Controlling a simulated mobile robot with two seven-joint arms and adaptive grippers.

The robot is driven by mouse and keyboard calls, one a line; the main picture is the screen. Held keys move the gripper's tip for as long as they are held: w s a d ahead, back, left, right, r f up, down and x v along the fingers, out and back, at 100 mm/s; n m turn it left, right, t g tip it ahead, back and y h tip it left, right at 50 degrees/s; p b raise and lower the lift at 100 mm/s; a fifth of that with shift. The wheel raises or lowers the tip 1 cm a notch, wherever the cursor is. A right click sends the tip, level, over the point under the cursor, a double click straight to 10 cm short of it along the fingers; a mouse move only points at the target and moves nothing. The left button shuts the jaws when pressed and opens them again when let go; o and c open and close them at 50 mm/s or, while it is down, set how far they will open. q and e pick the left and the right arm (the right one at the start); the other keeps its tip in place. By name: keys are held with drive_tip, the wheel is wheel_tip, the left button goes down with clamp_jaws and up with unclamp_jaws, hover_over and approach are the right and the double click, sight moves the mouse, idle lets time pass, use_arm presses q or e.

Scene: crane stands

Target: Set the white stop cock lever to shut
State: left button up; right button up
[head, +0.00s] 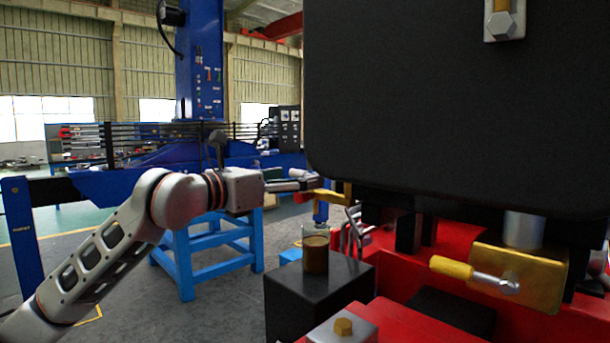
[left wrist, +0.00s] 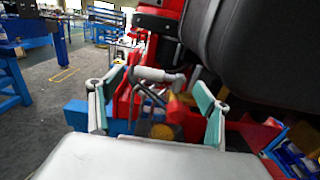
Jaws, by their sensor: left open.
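The white stop cock lever (left wrist: 153,74) shows in the left wrist view as a short white handle lying roughly crosswise, with a grey joint at its right end. My left gripper (left wrist: 157,92) is open, with one finger on each side of the lever in that picture. I cannot tell whether either finger touches it. In the head view my left gripper (head: 303,184) is beside the brass fitting (head: 322,198) at the left edge of the red machine. There the white lever cannot be made out clearly behind the fingers. My right gripper is in neither view.
A large black tank (head: 450,100) overhangs the red machine (head: 400,325). A yellow-handled lever (head: 451,267) sits on a brass block at right. A glass of brown liquid (head: 315,252) stands on a black block (head: 340,285). A blue stand (head: 205,250) is behind my arm.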

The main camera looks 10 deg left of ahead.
use_arm(q)
drive_tip(key=shift+x, duration=1.7)
drive_tip(key=c, duration=1.6)
